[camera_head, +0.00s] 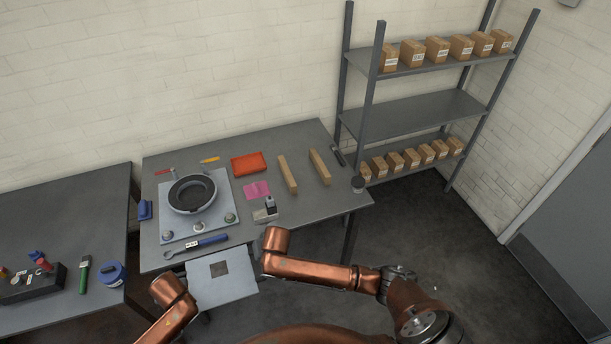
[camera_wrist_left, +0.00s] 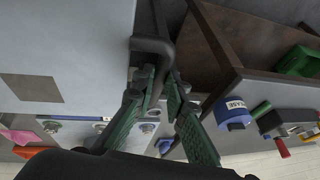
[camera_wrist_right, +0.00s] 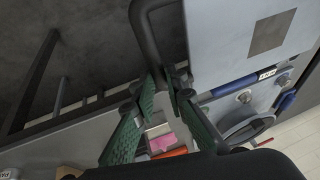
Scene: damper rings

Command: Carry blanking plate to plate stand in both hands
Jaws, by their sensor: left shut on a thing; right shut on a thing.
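The blanking plate (camera_head: 215,290) is a light grey sheet with a dark square near its middle. It is held about level in front of the table's near edge. My left gripper (camera_wrist_left: 158,85) is shut on the plate's dark handle (camera_wrist_left: 158,48) on one side. My right gripper (camera_wrist_right: 165,82) is shut on the opposite dark handle (camera_wrist_right: 147,32). In the head view my copper arm links hide both grippers. Two parallel wooden bars, a left one (camera_head: 287,174) and a right one (camera_head: 320,167), lie at the table's right; I cannot tell whether they are the plate stand.
The grey table (camera_head: 300,215) carries a base plate (camera_head: 178,228) with a dark ring (camera_head: 193,194), a blue-handled wrench (camera_head: 206,243), an orange-red cloth (camera_head: 248,164) and a pink sheet (camera_head: 257,190). A side table (camera_head: 60,215) stands left. A shelf rack (camera_head: 410,115) with boxes stands right.

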